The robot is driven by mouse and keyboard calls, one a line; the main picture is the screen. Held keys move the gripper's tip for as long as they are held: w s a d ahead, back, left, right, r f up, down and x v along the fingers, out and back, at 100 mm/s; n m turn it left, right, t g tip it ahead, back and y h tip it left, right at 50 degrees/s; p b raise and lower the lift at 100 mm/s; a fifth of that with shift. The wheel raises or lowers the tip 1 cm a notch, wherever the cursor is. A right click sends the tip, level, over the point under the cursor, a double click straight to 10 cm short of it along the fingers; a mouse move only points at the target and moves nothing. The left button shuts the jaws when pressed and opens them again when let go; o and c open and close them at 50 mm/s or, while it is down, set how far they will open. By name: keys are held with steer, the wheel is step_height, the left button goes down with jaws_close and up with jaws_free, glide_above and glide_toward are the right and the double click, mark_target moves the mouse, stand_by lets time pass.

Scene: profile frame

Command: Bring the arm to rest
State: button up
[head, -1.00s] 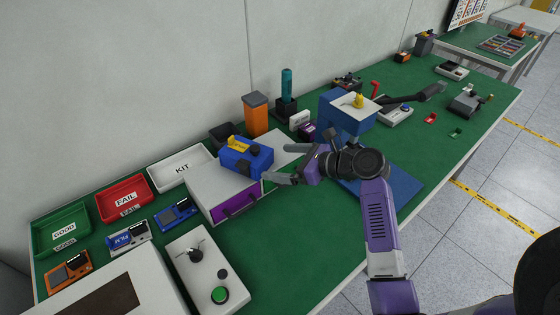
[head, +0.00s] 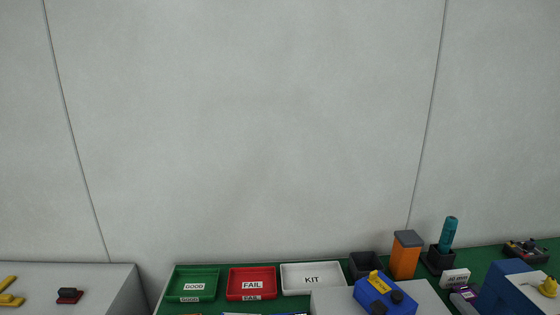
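My gripper and arm do not show in the head view now. The view is mostly the bare grey wall (head: 260,130), with the back of the green-topped bench along the lower edge. Whether my gripper is open or shut, and where it stands relative to the bench, is hidden.
On the bench are a green GOOD tray (head: 195,274), a red FAIL tray (head: 252,275), a white KIT tray (head: 300,270), a blue device (head: 372,293), an orange box (head: 404,260) and a teal cylinder (head: 448,233). A grey surface (head: 105,290) stands at left.

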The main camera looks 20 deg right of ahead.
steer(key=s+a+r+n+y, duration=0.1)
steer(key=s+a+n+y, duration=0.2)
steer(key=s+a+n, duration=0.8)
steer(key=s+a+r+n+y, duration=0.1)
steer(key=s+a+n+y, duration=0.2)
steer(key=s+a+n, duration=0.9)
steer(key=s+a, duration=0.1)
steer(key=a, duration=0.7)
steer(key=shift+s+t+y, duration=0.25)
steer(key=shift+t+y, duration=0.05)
